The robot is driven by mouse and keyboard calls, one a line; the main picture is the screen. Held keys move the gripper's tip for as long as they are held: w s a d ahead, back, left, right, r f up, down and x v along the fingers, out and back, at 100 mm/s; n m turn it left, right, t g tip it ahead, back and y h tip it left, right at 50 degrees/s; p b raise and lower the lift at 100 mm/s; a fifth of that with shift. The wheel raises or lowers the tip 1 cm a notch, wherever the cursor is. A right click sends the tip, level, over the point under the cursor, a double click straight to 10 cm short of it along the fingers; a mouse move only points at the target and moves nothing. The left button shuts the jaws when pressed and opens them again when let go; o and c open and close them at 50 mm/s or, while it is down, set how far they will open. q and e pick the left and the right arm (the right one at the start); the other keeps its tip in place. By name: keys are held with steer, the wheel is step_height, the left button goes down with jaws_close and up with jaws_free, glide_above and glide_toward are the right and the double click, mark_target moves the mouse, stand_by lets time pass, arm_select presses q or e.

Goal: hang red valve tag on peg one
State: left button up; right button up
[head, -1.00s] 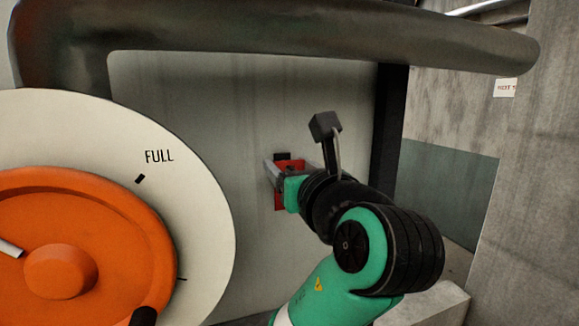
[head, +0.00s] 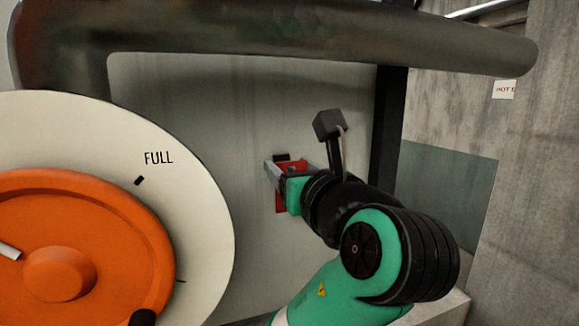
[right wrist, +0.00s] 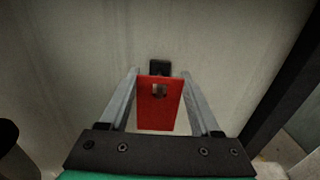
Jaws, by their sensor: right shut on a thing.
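The red valve tag (right wrist: 160,115) is a flat red plate with a small hole near its top. In the right wrist view it sits between the two grey fingers of my right gripper (right wrist: 160,74), which is shut on its side edges. A small black block (right wrist: 159,67), perhaps the peg's mount, shows just behind and above the tag's top. Something greyish shows in the hole; I cannot tell whether a peg passes through it. In the head view the tag (head: 281,203) is partly hidden by my right gripper (head: 287,166) in front of the pale panel. My left gripper is out of view.
A white dial (head: 200,210) marked FULL with an orange wheel (head: 120,215) stands left of my right arm. A thick dark pipe (head: 300,30) runs across above. A dark post (head: 388,130) and concrete wall (head: 450,110) stand at the right.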

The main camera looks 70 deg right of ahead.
steer(key=shift+v, duration=1.2)
steer(key=shift+s+a, duration=0.1)
steer(key=shift+b+v, duration=0.3)
steer(key=shift+v, duration=2.6)
